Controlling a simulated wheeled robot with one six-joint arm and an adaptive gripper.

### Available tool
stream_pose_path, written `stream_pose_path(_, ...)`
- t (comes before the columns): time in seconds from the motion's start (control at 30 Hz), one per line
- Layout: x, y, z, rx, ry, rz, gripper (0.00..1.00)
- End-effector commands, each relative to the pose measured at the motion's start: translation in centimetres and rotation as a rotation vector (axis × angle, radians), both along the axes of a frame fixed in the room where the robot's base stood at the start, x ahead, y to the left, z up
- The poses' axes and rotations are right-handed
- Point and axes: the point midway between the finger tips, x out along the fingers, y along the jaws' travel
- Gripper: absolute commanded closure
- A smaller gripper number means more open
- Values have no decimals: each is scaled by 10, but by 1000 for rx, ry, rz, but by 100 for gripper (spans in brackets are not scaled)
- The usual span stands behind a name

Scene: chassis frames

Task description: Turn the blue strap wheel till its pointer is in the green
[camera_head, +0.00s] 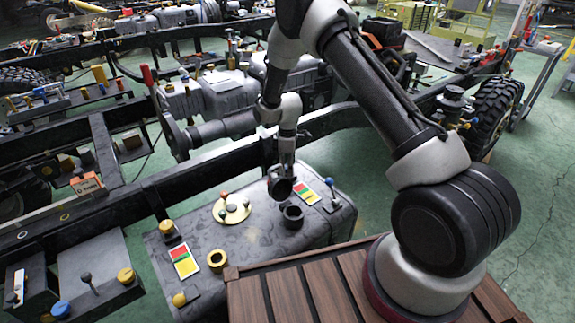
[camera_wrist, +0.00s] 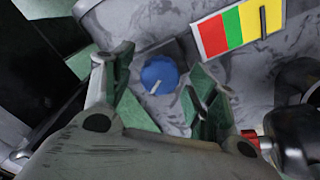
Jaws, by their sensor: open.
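The blue strap wheel (camera_wrist: 159,74) shows in the wrist view as a round blue knob with a white mark on its lower left. My gripper (camera_wrist: 161,63) is open, with one finger left of the wheel and the other right of it; contact cannot be told. A red, green and yellow scale card (camera_wrist: 233,35) lies up and right of the wheel, and its dark pointer bar (camera_wrist: 263,20) stands over the yellow. In the head view my gripper (camera_head: 281,188) is low over the grey tank (camera_head: 255,238) and hides the wheel; the card (camera_head: 307,192) is just right of it.
A dark round filler neck (camera_head: 292,215) stands close below my gripper. A cream disc (camera_head: 231,208) with coloured knobs and a second colour card (camera_head: 184,260) lie to the left. A small lever with a blue end (camera_head: 331,184) is at right. A black frame rail (camera_head: 220,160) runs behind.

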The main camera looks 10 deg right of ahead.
Motion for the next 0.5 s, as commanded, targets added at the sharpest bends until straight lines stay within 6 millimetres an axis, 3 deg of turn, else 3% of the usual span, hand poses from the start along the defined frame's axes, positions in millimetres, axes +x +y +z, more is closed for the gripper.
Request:
stream_pose_path(0.1,0,0,0,0,0,0,46)
stream_pose_path(0.33,0,0,0,0,0,0,88)
stream_pose_path(0.5,0,0,0,0,0,-4,88)
